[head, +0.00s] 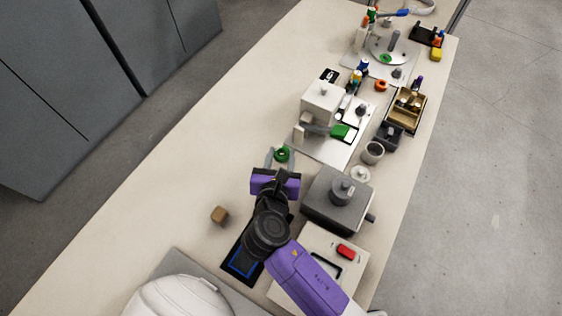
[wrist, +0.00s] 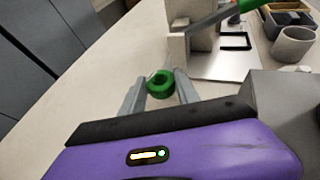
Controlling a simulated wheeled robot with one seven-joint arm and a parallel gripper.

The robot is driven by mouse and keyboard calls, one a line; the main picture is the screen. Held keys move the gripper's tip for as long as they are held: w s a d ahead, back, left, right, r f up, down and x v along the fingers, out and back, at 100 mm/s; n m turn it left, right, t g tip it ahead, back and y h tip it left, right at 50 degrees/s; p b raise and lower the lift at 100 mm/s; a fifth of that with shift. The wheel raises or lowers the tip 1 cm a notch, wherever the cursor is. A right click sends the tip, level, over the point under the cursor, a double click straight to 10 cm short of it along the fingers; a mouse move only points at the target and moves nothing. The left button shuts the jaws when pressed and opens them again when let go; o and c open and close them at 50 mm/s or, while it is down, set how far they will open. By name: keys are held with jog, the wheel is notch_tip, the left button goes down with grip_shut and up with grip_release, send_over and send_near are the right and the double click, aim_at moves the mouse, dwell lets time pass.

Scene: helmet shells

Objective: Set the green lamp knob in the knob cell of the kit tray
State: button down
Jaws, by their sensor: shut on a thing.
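I cannot tell for certain which container is the kit tray. A brown tray with compartments (head: 421,118) stands at the right edge of the table, with dark and brass-coloured things in it. Its cells are too small to tell apart.
A white machine (head: 322,100) with a green-ended lever (head: 340,131) stands beyond my gripper. A grey box (head: 322,213) is right of my arm, near a grey cup (head: 372,153). A brown cube (head: 219,215) lies left.

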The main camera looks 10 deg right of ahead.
aim_at(281, 161)
jog(key=shift+f, duration=1.6)
jog(key=shift+f, duration=0.1)
jog(key=c, duration=0.9)
grip_release()
